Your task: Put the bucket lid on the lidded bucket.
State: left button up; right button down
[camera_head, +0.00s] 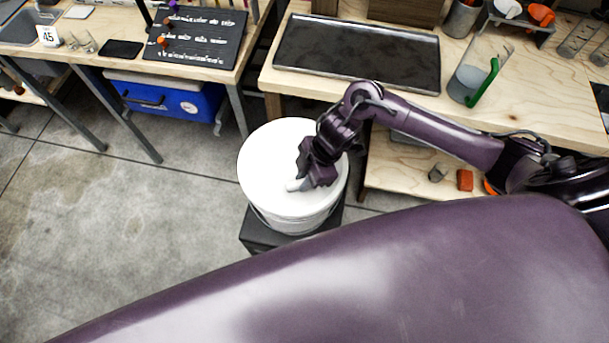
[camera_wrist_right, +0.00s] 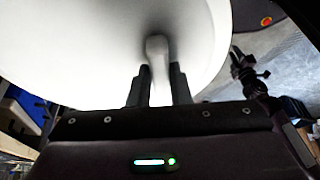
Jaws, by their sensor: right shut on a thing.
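The white bucket (camera_head: 287,222) stands upright on a dark box in the head view. The white round bucket lid (camera_head: 268,153) covers its top, level as far as I can see. I cannot tell whether the lid is seated on the rim or just above it. My right gripper (camera_head: 298,184) is over the near right part of the lid. In the right wrist view my right gripper (camera_wrist_right: 160,85) is shut on the lid's white handle (camera_wrist_right: 156,50), and the lid (camera_wrist_right: 80,45) fills the upper part. My left gripper is not in view.
The dark box (camera_head: 258,236) under the bucket stands on the concrete floor. A wooden bench with a black tray (camera_head: 358,52) and a jug with a green handle (camera_head: 483,82) is behind. A blue cooler (camera_head: 172,99) sits under the left bench. The floor at left is clear.

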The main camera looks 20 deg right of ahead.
jog(key=c, duration=1.3)
grip_release()
jog(key=shift+o, duration=0.7)
jog(key=o, duration=0.4)
jog(key=shift+r, duration=0.1)
jog(key=shift+r+p, duration=3.45)
jog(key=shift+p, duration=0.35)
jog(key=shift+f, duration=0.1)
